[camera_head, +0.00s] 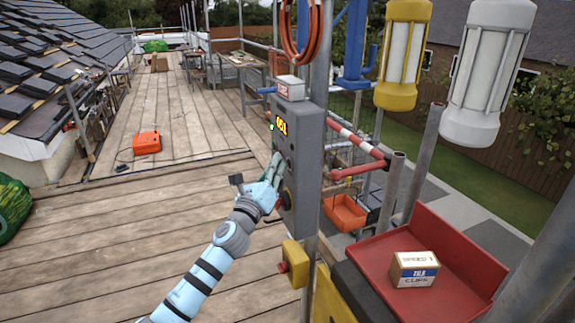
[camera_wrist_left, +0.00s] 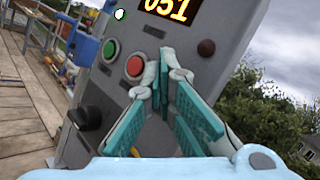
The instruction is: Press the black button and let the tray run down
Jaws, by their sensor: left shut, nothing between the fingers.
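The grey control box (camera_head: 301,165) stands upright on a pole, with a lit display (camera_head: 282,127). My left gripper (camera_head: 276,157) is shut and empty at its button face. In the left wrist view the gripper fingers (camera_wrist_left: 166,58) point at the panel, beside the red button (camera_wrist_left: 134,66). A green button (camera_wrist_left: 110,49) is left of the red one, and a dark round button (camera_wrist_left: 206,47) is to the right. I cannot tell whether the fingertips touch the panel or cover another button. An orange tray (camera_head: 345,213) hangs beyond the box. My right gripper is out of view.
A black knob (camera_wrist_left: 85,117) sits on the panel's lower left. A red tray (camera_head: 440,285) with a box of clips (camera_head: 414,269) is at the right front. A yellow box with a red button (camera_head: 294,265) is below the control box. The plank deck (camera_head: 110,225) is mostly clear.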

